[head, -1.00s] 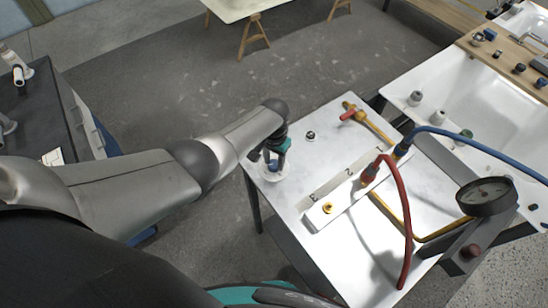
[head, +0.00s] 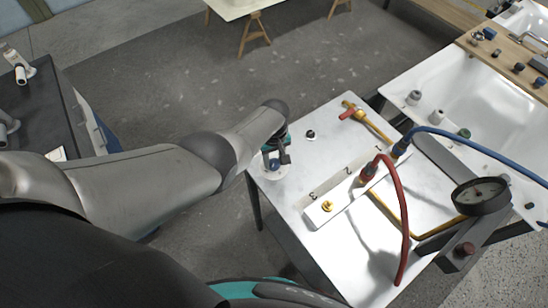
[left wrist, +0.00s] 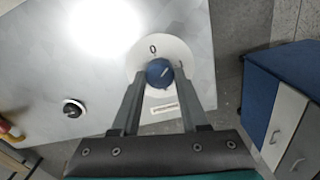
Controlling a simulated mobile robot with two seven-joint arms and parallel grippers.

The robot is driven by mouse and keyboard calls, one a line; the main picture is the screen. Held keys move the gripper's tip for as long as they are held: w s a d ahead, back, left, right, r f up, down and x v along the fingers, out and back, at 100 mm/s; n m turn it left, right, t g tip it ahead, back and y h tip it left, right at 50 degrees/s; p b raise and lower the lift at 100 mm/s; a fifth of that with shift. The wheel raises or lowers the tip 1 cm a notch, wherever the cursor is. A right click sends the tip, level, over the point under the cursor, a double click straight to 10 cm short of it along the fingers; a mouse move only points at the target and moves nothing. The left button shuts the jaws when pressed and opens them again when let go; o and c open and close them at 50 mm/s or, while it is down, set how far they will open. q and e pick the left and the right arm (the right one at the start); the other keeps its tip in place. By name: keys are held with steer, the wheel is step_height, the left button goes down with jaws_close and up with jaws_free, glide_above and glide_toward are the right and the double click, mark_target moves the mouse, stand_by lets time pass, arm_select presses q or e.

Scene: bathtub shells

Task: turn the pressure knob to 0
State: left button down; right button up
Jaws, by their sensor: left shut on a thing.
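The blue pressure knob (left wrist: 158,74) sits on a round white dial (left wrist: 176,50) with a printed 0 above the knob in the left wrist view. A short pale mark on the knob slants up to the right, not straight at the 0. My left gripper (left wrist: 159,80) is shut on the knob, with a finger on either side. In the head view my left gripper (head: 275,160) is over the white dial (head: 266,173) at the left corner of the metal table, and it hides most of the knob. My right gripper is not in view.
The metal table (head: 300,185) also carries a small black knob (head: 310,135), a yellow pipe with a red lever (head: 347,114), a numbered strip, red (head: 405,225) and blue hoses, and a pressure gauge (head: 481,196). A blue-grey cabinet (left wrist: 285,85) stands beside the table.

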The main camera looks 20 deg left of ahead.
arm_select(q)
steer(key=n, duration=0.5)
steer(key=shift+n, duration=2.5)
steer(key=shift+c, duration=2.1)
jaws_free()
